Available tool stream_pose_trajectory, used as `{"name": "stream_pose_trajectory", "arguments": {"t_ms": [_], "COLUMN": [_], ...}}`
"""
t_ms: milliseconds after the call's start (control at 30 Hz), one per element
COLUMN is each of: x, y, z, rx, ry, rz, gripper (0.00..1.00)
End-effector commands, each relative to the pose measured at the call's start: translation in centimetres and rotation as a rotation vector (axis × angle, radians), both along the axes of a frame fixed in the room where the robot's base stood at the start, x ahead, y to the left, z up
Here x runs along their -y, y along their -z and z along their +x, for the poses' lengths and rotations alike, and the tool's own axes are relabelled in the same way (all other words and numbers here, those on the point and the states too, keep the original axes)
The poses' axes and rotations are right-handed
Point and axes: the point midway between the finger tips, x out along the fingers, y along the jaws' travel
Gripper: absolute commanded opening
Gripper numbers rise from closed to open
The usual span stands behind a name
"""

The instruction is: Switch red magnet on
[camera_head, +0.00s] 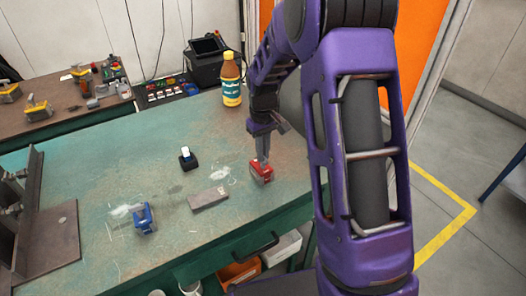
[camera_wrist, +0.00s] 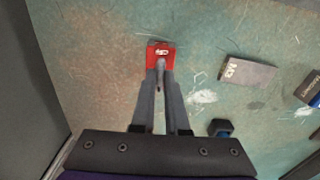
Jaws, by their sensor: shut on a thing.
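The red magnet (camera_head: 261,173) sits on the green table top, to the right of a grey metal block. My gripper (camera_head: 263,160) reaches down onto it from above. In the wrist view the red magnet (camera_wrist: 160,54) lies at the fingertips, with a white mark on its top. The two fingers (camera_wrist: 160,80) converge on a small grey part at the magnet's near side, and they are shut on it. This part looks like the magnet's switch lever, though the fingers partly hide it.
A grey block (camera_head: 208,199) lies left of the magnet, with a blue magnet (camera_head: 145,218) and a small black device (camera_head: 187,158) farther left. A bottle (camera_head: 231,80) stands at the back edge. A steel fixture (camera_head: 45,230) stands at the left. Table between these is clear.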

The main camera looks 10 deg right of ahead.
Motion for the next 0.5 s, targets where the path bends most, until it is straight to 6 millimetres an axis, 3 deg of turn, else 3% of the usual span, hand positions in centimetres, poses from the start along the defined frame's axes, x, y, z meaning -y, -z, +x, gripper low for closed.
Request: {"name": "stream_pose_trajectory", "arguments": {"t_ms": [300,333,500], "x": [-0.01,-0.01,-0.01], "y": [-0.01,-0.01,-0.01], "z": [0.01,0.01,0.01], "rx": [0.000,0.000,0.000], "ry": [-0.001,-0.001,0.000], "rz": [0.000,0.000,0.000], "gripper": [0.00,0.16,0.42]}}
